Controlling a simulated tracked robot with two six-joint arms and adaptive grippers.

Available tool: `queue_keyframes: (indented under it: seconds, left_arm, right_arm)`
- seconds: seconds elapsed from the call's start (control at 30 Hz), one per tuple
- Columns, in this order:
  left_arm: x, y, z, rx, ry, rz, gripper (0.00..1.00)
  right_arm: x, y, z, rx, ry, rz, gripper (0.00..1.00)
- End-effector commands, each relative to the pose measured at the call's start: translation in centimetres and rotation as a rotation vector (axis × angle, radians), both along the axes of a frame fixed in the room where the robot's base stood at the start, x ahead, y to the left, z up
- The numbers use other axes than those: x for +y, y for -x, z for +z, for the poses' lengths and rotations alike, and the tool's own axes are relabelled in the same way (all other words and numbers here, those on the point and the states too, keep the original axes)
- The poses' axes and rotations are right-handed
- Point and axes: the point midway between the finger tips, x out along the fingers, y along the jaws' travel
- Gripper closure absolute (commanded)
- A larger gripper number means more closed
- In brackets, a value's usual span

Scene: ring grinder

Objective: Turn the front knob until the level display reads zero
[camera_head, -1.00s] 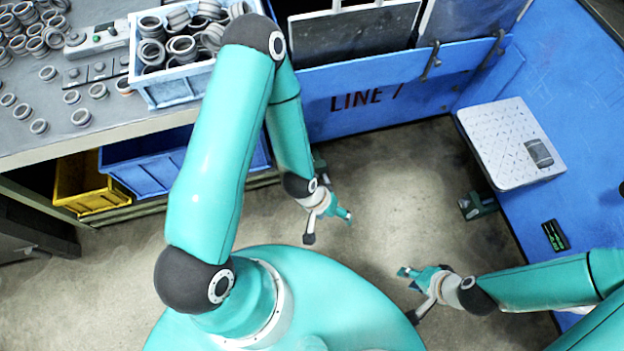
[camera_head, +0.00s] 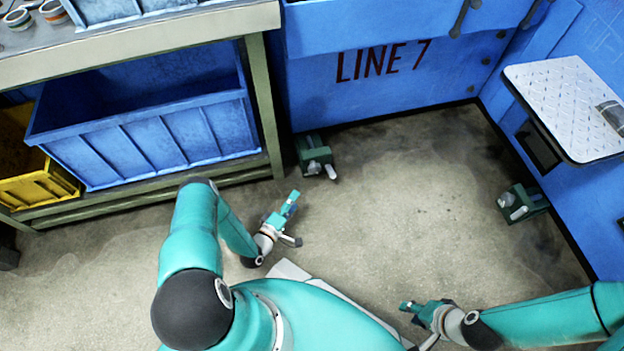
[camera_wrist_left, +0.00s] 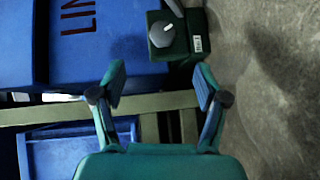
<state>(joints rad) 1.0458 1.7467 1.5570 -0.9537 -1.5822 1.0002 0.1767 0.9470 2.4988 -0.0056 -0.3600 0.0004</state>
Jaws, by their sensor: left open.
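A dark green foot block (camera_head: 314,150) with a grey knob (camera_head: 314,167) stands on the floor at the left end of the blue machine. In the left wrist view the block (camera_wrist_left: 178,45) and its round knob (camera_wrist_left: 162,34) appear beyond the fingertips. A second green foot block (camera_head: 530,196) with a knob (camera_head: 507,199) stands at the right. My left gripper (camera_head: 290,222) is open and empty, apart from the left block; its spread fingers show in the wrist view (camera_wrist_left: 160,84). My right gripper (camera_head: 416,322) is low, away from both knobs; its opening is unclear. No readable level display shows.
The blue machine front (camera_head: 400,85) reads LINE 7. A workbench (camera_head: 150,35) with a blue bin (camera_head: 150,140) and a yellow bin (camera_head: 40,188) stands at the left. A patterned plate (camera_head: 565,95) juts out at the right. The floor (camera_head: 410,200) between is clear.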

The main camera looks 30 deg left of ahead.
Motion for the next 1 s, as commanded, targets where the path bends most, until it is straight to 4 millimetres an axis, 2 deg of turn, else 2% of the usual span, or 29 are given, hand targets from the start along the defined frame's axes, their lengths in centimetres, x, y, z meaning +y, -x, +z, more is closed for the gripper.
queue_keyframes:
  seconds: [0.03, 0.17, 0.37, 0.8, 1.0]
  left_arm:
    - [0.3, 0.5, -1.4, -0.024, 0.014, 0.013, 0.26]
    - [0.7, 0.9, -1.7, -0.062, 0.035, 0.027, 0.26]
    - [0.8, -1.0, -1.7, -0.068, 0.037, 0.025, 0.26]
    - [1.4, -10.1, -2.4, -0.068, 0.035, 0.025, 0.26]
    - [1.8, -13.6, -2.5, -0.067, 0.035, 0.027, 0.26]
  right_arm:
    - [0.0, 0.0, -1.3, 0.000, 0.000, 0.000, 0.64]
    - [0.0, 0.0, -1.9, -0.001, 0.000, 0.000, 0.64]
    - [0.0, 0.0, -2.4, -0.001, 0.000, 0.000, 0.64]
    - [0.0, 0.0, -5.6, 0.000, 0.000, 0.000, 0.64]
    - [0.0, 0.0, -7.0, 0.000, 0.000, 0.000, 0.64]
